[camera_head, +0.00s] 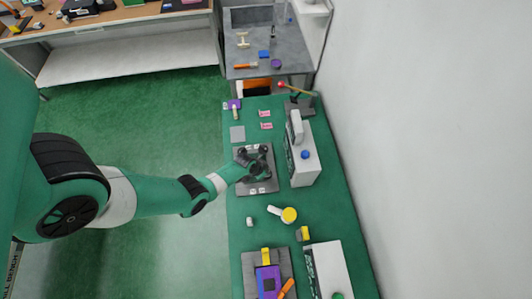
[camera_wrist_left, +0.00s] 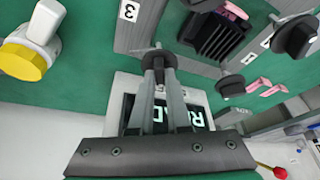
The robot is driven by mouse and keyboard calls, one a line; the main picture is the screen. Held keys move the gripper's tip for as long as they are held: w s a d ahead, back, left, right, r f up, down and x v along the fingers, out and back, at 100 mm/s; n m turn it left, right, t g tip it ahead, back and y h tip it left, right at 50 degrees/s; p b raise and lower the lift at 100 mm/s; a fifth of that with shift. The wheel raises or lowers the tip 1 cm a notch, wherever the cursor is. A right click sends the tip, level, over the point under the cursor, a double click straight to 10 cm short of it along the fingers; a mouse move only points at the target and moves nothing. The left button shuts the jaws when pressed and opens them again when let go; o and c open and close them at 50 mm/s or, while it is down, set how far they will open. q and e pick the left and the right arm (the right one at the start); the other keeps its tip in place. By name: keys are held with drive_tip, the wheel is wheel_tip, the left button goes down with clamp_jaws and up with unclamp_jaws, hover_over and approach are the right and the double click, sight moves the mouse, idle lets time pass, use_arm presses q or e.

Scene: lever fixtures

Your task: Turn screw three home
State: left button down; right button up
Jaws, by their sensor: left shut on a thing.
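A grey plate (camera_head: 268,153) with several black screw knobs and small white number labels lies on the green table. In the left wrist view, one black screw knob (camera_wrist_left: 158,58) is beside the label "3" (camera_wrist_left: 128,10). My left gripper (camera_wrist_left: 158,72) is shut on this knob, with one finger on each side. The gripper (camera_head: 260,170) also shows over the plate in the head view and hides part of it. Other knobs (camera_wrist_left: 294,37) and (camera_wrist_left: 230,85) stand apart from the fingers, around a black ribbed block (camera_wrist_left: 215,35). How far the screw is turned cannot be told. My right gripper is not in view.
A white box fixture with a blue button (camera_head: 305,155) stands close right of the plate. A white part with a yellow cap (camera_head: 289,215) is in front. A red-tipped lever (camera_head: 282,85) stands behind. A purple-and-yellow fixture (camera_head: 268,280) is at the near end.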

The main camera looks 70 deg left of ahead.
use_arm(q)
drive_tip(key=m+b, duration=0.1)
drive_tip(key=m+h+b, duration=0.1)
drive_tip(key=m, duration=0.1)
drive_tip(key=shift+a+f+m, duration=0.15)
drive_tip(key=shift+f+m, duration=0.05)
drive_tip(key=shift+m, duration=0.1)
drive_tip(key=shift+m+h, duration=0.4)
drive_tip(key=shift+m, duration=0.1)
drive_tip(key=m, duration=0.1)
drive_tip(key=m+h, duration=0.1)
drive_tip(key=shift+a+r+m+p, duration=0.1)
drive_tip(key=shift+r+m+p, duration=0.15)
drive_tip(key=shift+m+p, duration=0.05)
drive_tip(key=m, duration=0.2)
drive_tip(key=shift+f+m+g+h, duration=0.1)
drive_tip(key=shift+m+g+h, duration=0.2)
drive_tip(key=shift+m+h, duration=0.1)
drive_tip(key=shift+w+a+f+m+g+h+b, duration=0.1)
drive_tip(key=shift+m+g+h+b, duration=0.35)
drive_tip(key=shift+m, duration=0.75)
drive_tip(key=shift+m+g+h+b, duration=0.25)
drive_tip(key=shift+m+b, duration=0.75)
drive_tip(key=shift+m, duration=0.3)
